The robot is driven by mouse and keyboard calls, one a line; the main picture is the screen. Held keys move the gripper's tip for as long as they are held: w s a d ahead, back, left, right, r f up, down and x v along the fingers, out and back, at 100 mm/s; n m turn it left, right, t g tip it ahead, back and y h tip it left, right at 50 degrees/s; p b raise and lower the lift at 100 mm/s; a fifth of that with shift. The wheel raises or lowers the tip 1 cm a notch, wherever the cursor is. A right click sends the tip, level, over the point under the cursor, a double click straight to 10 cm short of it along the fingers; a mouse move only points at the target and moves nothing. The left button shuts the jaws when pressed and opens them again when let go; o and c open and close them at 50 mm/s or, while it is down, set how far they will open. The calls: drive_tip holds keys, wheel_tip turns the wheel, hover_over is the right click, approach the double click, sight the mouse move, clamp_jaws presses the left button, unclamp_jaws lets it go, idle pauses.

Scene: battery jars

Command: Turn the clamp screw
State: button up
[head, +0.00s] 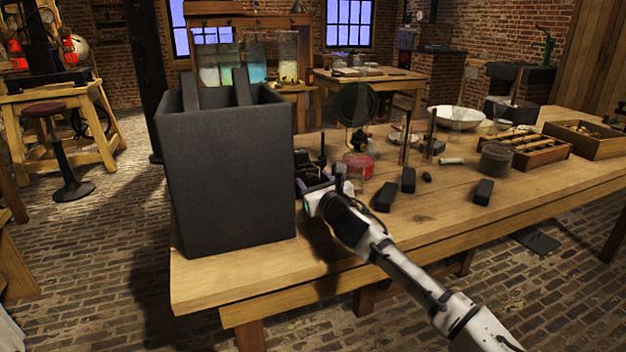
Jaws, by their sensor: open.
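My gripper (316,187) is above the near part of the wooden workbench (230,283), just right of a tall dark grey box-shaped jar (228,175). Its fingers point away from the camera and are small here. Small dark upright parts show around and behind the fingers. I cannot make out the clamp screw among them, nor whether the gripper touches anything. Two dark slabs (243,87) stick up out of the grey jar.
Dark blocks (385,197), (408,180) and (484,191) lie right of my gripper. A red round container (358,165), a black disc on a stand (356,104), a white bowl (459,117) and wooden trays (530,151) stand farther back. The bench's front right is clear.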

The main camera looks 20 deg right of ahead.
drive_tip(key=shift+w, duration=0.55)
drive_tip(key=c, duration=1)
drive_tip(key=shift+m, duration=0.3)
